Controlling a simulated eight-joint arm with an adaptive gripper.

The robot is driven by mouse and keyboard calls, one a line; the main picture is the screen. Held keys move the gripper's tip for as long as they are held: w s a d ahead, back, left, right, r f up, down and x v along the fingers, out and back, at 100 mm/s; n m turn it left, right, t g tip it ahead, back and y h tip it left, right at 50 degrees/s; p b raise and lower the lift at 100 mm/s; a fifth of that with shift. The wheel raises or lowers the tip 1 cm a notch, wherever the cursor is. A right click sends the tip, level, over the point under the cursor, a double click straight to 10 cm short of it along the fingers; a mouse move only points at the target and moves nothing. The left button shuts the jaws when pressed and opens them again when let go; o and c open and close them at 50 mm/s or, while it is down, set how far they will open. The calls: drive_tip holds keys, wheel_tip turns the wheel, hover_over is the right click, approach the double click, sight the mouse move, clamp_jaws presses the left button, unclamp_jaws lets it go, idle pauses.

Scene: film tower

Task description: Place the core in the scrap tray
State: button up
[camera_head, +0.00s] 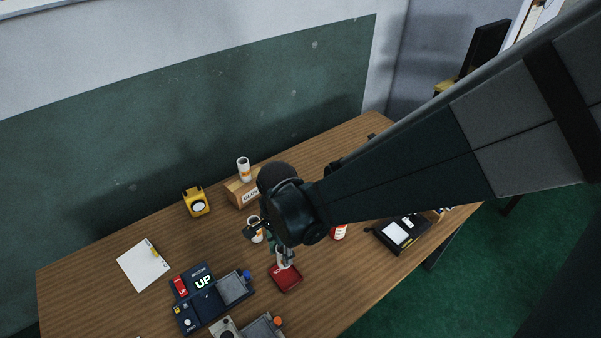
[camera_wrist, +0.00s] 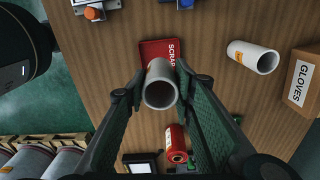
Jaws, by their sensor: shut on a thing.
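My gripper (camera_wrist: 160,86) is shut on a white hollow core (camera_wrist: 159,72), one finger on each side of it. The core's open end faces the wrist camera. The red scrap tray (camera_wrist: 150,50), with "SCRAP" on it, lies behind the core in the wrist view and is partly hidden by it. In the head view the tray (camera_head: 287,281) is on the table, with the held core (camera_head: 284,260) over its far part. I cannot tell whether the core touches the tray. My arm hides most of my gripper there.
A second white core (camera_head: 256,232) stands on the table left of my gripper. Another white roll (camera_head: 243,168) is by the gloves box (camera_head: 240,191). A red can (camera_head: 339,232), a black device (camera_head: 402,234) and a dark "UP" unit (camera_head: 201,290) are around.

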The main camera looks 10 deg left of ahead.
drive_tip(key=shift+f+b, duration=0.35)
drive_tip(key=shift+f, duration=1.9)
drive_tip(key=shift+f, duration=0.1)
drive_tip(key=shift+f+b, duration=0.45)
drive_tip(key=shift+f, duration=1.5)
drive_tip(key=shift+f, duration=0.2)
drive_tip(key=o, duration=0.9)
drive_tip(key=shift+r, duration=0.2)
drive_tip(key=shift+r+p, duration=1.15)
drive_tip(key=shift+r, duration=4.85)
